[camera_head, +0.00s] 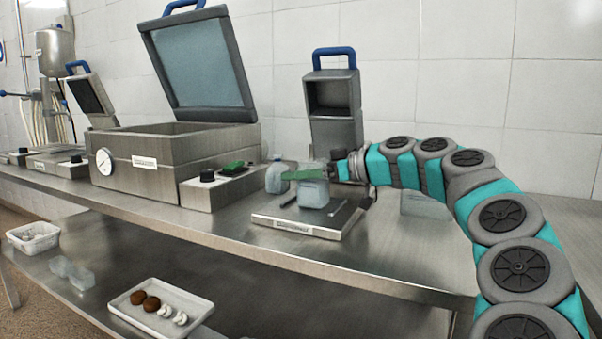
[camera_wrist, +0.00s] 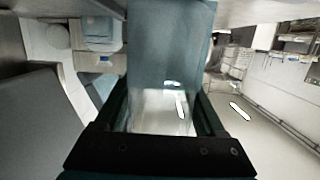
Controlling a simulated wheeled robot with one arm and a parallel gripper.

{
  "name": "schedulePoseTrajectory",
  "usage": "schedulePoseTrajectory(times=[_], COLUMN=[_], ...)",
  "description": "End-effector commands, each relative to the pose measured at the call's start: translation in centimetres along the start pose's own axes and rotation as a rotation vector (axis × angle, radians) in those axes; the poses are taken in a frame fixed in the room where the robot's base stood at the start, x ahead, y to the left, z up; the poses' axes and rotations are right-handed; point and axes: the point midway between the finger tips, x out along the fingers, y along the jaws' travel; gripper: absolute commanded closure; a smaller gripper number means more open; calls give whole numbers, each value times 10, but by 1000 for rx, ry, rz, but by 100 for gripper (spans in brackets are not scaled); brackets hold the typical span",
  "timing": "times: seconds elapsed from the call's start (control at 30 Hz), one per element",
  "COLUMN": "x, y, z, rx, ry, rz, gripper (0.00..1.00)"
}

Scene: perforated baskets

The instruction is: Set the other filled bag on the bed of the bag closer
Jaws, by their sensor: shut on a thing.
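My gripper (camera_head: 300,175) is above the metal bed (camera_head: 262,217) of the bag closer (camera_head: 335,125), which has a raised blue handle. It is shut on a translucent bluish bag (camera_head: 314,195), held upright over the bed. Whether the bag's bottom touches the bed I cannot tell. In the wrist view the held bag (camera_wrist: 170,50) fills the middle between my gripper's dark fingers (camera_wrist: 163,118). A second translucent bag (camera_head: 277,178) stands just left of it, at the bed's back left. The held bag's contents are not clear.
A large open-lidded machine (camera_head: 150,168) with a gauge and a control box (camera_head: 215,194) stand to the left. A translucent container (camera_head: 425,204) is behind my arm. The lower shelf holds a white tray (camera_head: 195,320), clear bags (camera_head: 72,272) and a white basket (camera_head: 35,245). The front counter strip is clear.

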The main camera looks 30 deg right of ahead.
Motion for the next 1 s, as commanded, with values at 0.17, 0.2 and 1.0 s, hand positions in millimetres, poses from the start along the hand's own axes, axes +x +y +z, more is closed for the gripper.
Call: schedulePoseTrajectory(times=[0.17, 0.2, 1.0], x=[0, 0, -62], y=[0, 0, 1], z=[2, 2, 0], rx=[0, 0, -1], ry=[0, 0, 1], rz=[0, 0, 3], gripper=[17, 13, 0])
